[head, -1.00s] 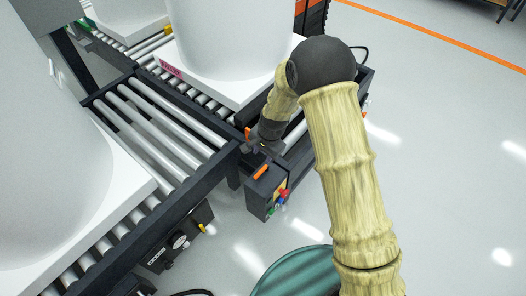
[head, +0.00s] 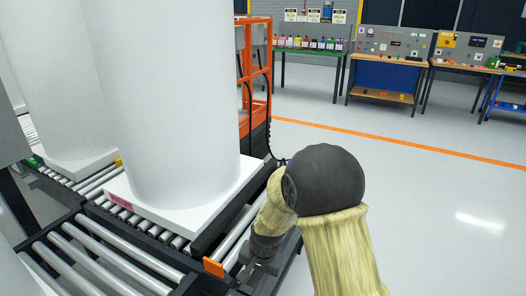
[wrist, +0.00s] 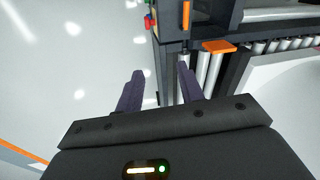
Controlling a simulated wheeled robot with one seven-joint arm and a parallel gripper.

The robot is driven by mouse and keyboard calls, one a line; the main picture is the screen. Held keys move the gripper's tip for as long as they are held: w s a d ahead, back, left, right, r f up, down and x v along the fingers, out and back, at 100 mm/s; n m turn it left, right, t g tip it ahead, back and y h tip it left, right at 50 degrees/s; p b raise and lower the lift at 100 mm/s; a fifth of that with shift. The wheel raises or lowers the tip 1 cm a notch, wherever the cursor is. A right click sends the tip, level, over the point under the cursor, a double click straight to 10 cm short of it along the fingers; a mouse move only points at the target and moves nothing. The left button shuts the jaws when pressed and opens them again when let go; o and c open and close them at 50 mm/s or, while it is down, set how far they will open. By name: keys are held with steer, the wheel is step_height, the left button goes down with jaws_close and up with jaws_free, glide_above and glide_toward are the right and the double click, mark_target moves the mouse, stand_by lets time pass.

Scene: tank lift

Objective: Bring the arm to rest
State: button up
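My gripper shows in the wrist view (wrist: 160,92) with its two dark fingers spread apart and nothing between them. It is beside the corner of the roller conveyor (wrist: 228,75), near an orange piece (wrist: 218,46) on the frame. In the head view my arm (head: 322,190) reaches forward and bends down at the conveyor's near end, with the gripper fingers hidden or cut off low in the picture. The conveyor's rollers (head: 105,262) and the orange piece (head: 213,267) show left of my arm.
A large white tank (head: 170,95) on a white base stands on the conveyor, with another behind it. An orange frame (head: 258,75) rises behind. Workbenches (head: 388,75) line the back wall. The floor (head: 440,205) to the right is clear, with an orange line (head: 400,148).

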steer(key=s+d+r+n+t+h, duration=0.1)
steer(key=s+d+r+n, duration=0.1)
steer(key=s+d+r, duration=0.45)
steer(key=s+d+r+n, duration=0.2)
steer(key=s+d+r, duration=0.2)
steer(key=s+d, duration=0.55)
step_height(320, 180, up, 19)
steer(key=w+d+p, duration=0.1)
steer(key=w+p, duration=0.1)
steer(key=p, duration=1.7)
steer(key=shift+w, duration=0.2)
steer(key=shift+c, duration=0.2)
stand_by(0.7)
